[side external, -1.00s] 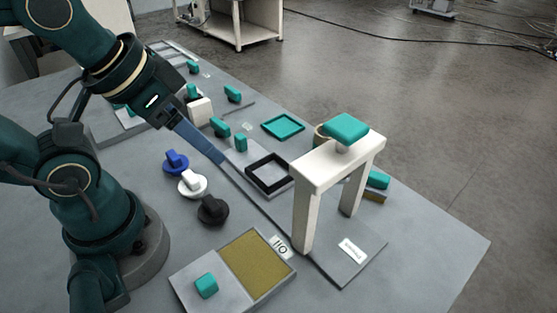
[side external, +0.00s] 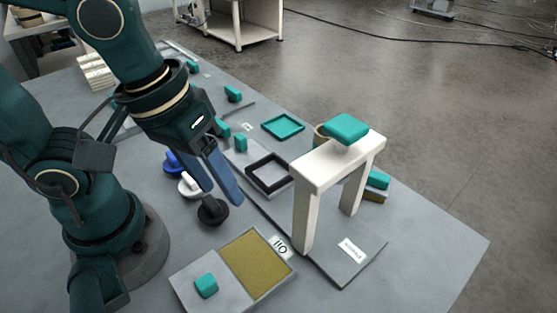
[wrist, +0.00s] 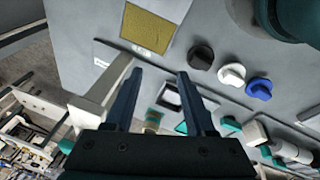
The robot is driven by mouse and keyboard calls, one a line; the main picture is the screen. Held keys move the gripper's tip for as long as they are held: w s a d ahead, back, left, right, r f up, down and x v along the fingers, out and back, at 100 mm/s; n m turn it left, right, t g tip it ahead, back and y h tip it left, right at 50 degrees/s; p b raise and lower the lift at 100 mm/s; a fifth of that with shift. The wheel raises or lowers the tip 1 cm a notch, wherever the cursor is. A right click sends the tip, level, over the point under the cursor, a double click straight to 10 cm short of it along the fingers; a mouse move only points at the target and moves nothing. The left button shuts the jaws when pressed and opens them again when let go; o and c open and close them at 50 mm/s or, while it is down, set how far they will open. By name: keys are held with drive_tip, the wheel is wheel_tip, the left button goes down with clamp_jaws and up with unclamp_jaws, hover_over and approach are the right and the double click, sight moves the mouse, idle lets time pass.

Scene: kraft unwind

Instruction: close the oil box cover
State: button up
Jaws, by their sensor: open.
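The oil box (side external: 288,269) sits at the near edge of the table, with an "OIL" label beside it. Its yellow-brown inside (side external: 257,263) is exposed on the right. The grey cover (side external: 183,279) with a teal knob (side external: 206,285) lies at the left part of the box. The wrist view shows the yellow inside (wrist: 146,27) at the top; the knob is not visible there. My gripper (side external: 222,195) is open and empty, in the air near the black round knob (side external: 212,211), behind the oil box. Its two fingers (wrist: 158,76) are apart in the wrist view.
A white press stand (side external: 310,175) with a teal top rises right of my gripper. White (side external: 188,188) and blue (side external: 172,163) knobs stand left of the black one. A black square frame (side external: 269,174) and a teal tray (side external: 283,127) lie farther back.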

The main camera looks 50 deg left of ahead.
sight(205, 281)
drive_tip(key=s+d+f+m+g, duration=0.1)
drive_tip(key=s, duration=0.1)
drive_tip(key=s+d+f+m, duration=0.1)
drive_tip(key=d, duration=0.1)
drive_tip(key=s+d+f+m+g+y, duration=0.1)
drive_tip(key=s+d+f, duration=0.1)
drive_tip(key=shift+s+g, duration=0.3)
drive_tip(key=shift+s+d+f+m, duration=0.15)
drive_tip(key=shift+s+f+m, duration=0.15)
drive_tip(key=shift+s, duration=0.15)
drive_tip(key=shift+f, duration=2.35)
clamp_jaws()
